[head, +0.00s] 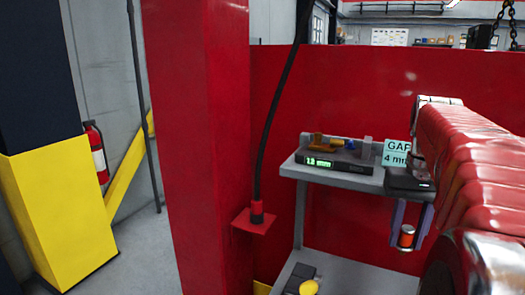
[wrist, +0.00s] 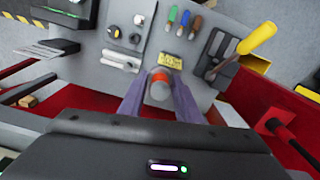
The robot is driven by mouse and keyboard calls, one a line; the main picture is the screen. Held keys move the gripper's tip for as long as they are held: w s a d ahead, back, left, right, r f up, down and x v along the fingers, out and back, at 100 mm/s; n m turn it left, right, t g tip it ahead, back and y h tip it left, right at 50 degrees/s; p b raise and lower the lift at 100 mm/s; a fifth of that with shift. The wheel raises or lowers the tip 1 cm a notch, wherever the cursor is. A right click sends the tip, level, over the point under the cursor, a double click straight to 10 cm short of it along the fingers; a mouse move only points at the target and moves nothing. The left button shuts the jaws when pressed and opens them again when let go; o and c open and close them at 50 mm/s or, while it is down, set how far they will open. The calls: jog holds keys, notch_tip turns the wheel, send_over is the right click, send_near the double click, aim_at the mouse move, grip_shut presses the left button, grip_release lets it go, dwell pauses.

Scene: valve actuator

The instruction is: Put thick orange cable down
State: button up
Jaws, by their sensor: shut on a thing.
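My gripper (head: 407,229) points down in front of the grey shelf, at the right of the head view. Its two purple fingers are shut on a short cylinder with an orange band and a grey end, which I take to be the thick orange cable (head: 406,237). In the wrist view the cable (wrist: 159,82) sits between the fingertips of my gripper (wrist: 160,92), above a grey work surface (wrist: 187,78). It is held in the air, apart from the shelf. Part of it is hidden by the fingers.
The upper shelf (head: 345,180) holds a device with a green display (head: 335,163) and a "GAP 4 mm" sign (head: 397,153). Several coloured pieces (wrist: 184,20) and a yellow-handled tool (wrist: 257,38) lie on the surface below. A black hanging cable (head: 268,135) is left of the shelf.

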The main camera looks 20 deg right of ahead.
jog(key=w+a+f+n, duration=0.1)
jog(key=w+a+f, duration=0.1)
jog(key=w+a, duration=0.65)
jog(key=w+a+f+n, duration=0.2)
jog(key=w+a+f, duration=0.1)
jog(key=w+a, duration=0.5)
jog(key=w+a+f+n, duration=0.1)
jog(key=w+a+f, duration=0.1)
jog(key=a+f, duration=0.2)
jog(key=w+a+f+n, duration=0.1)
jog(key=w+a+f, duration=0.2)
jog(key=f, duration=0.8)
jog(key=w+a+f+n, duration=0.2)
jog(key=w+a+f, duration=0.1)
jog(key=a+f, duration=0.4)
jog(key=shift+a+f, duration=0.15)
jog(key=shift+f, duration=0.4)
